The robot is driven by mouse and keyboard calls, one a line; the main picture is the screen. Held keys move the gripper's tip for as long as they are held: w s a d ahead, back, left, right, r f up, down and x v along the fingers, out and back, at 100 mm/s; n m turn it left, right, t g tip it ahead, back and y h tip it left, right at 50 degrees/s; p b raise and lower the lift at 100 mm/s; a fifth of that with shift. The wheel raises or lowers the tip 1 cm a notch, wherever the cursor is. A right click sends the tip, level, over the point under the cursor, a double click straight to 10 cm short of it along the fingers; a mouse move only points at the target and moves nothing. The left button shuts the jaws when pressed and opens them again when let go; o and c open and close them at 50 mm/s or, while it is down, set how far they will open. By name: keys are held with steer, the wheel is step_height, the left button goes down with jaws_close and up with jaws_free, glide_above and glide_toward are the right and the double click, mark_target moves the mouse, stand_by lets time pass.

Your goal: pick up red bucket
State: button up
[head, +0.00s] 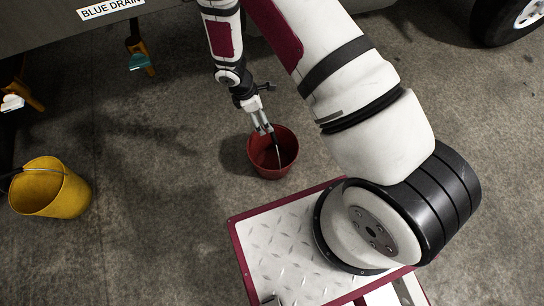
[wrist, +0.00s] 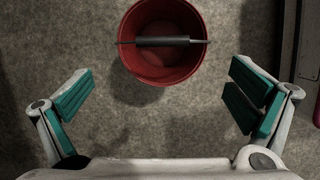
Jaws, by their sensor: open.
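The red bucket (head: 259,165) stands upright on the concrete floor in the head view, just beyond my base's plate. In the wrist view the red bucket (wrist: 128,62) is seen from above, at the top centre. Its handle (wrist: 162,42) has a dark grip and spans the bucket's mouth. My gripper (head: 265,130) is over the bucket in the head view. In the wrist view my gripper (wrist: 165,100) is open, with teal pads on both fingers spread wide apart. The handle lies beyond the fingertips, and nothing is between the pads.
A yellow bucket (head: 52,190) stands on the floor at the left. A grey body labelled "BLUE DRAIN" (head: 112,9) overhangs at the top left, with small orange and teal fittings (head: 139,60) beneath. A wheel (head: 520,18) is at the top right. Floor left of the red bucket is clear.

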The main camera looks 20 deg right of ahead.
steer(key=b, duration=0.3)
glide_toward(272, 133)
steer(key=x, duration=0.4)
steer(key=shift+d+f, duration=0.1)
steer(key=shift+f, duration=0.3)
steer(key=shift+b+x, duration=1.25)
steer(key=shift+x, duration=2.05)
steer(key=shift+r, duration=0.1)
steer(key=c, duration=1.8)
steer(key=shift+c, duration=0.8)
steer(key=shift+o, duration=0.2)
steer(key=shift+s, duration=0.1)
